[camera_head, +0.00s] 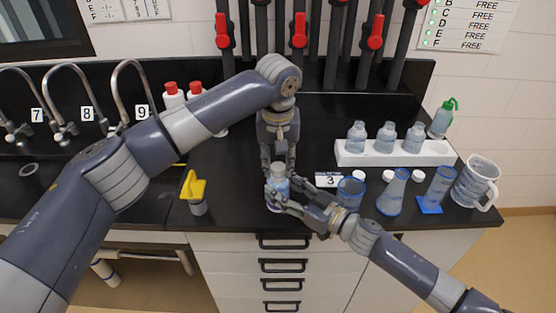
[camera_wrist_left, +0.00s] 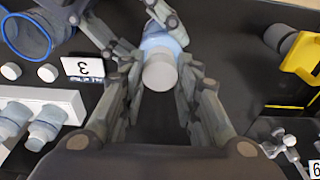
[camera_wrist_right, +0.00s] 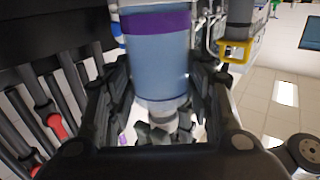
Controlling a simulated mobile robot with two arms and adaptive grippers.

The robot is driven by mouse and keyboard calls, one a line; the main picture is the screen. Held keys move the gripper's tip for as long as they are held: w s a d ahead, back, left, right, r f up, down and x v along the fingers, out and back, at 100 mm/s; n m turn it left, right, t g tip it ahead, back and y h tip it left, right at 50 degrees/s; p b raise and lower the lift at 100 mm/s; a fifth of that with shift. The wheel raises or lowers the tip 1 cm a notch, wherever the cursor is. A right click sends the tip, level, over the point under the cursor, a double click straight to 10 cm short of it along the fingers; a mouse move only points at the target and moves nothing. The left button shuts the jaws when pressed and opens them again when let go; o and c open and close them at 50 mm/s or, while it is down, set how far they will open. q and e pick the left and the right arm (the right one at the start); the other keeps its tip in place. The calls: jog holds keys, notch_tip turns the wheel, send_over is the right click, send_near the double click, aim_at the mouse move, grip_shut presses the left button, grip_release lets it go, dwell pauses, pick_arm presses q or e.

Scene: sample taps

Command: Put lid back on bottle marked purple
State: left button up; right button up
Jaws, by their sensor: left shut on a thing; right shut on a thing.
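The bottle marked purple (camera_head: 277,187) stands upright near the counter's front edge; its purple band (camera_wrist_right: 158,22) and pale blue body (camera_wrist_right: 156,65) show in the right wrist view. A whitish-grey lid (camera_head: 278,170) is at the bottle's mouth and also shows in the left wrist view (camera_wrist_left: 160,74). I cannot tell whether it is seated. My left gripper (camera_wrist_left: 158,82) comes from above and is shut on the lid. My right gripper (camera_head: 283,192) comes from the right and is shut around the bottle's body. Fingers hide part of the bottle.
A white rack (camera_head: 350,157) with several bottles stands at the right. A yellow-topped object (camera_head: 194,187) stands left.

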pick_arm(q)
jog(key=shift+f, duration=0.2)
jog(key=m, duration=0.5)
jog(key=shift+a+m+h, duration=0.1)
jog(key=shift+m+h, duration=0.2)
jog(key=shift+h, duration=0.1)
jog(key=m, duration=0.5)
jog(key=shift+w+m+g+h, duration=0.1)
jog(key=shift+m+g+h, duration=0.2)
jog(key=shift+g, duration=0.1)
jog(key=m, duration=0.5)
jog(key=shift+w+a+m+g, duration=0.1)
jog(key=shift+w+m+g, duration=0.05)
jog(key=shift+m+g, duration=0.15)
jog(key=m, duration=0.5)
jog(key=shift+g, duration=0.4)
jog(key=m, duration=0.4)
jog(key=shift+w+m, duration=0.15)
jog(key=shift+m, duration=0.15)
jog(key=m, duration=0.4)
jog(key=shift+g, duration=0.4)
jog(key=m+y, duration=0.1)
jog(key=m, duration=0.3)
jog(key=shift+d, duration=0.2)
jog(key=m, duration=0.4)
jog(key=shift+y, duration=0.4)
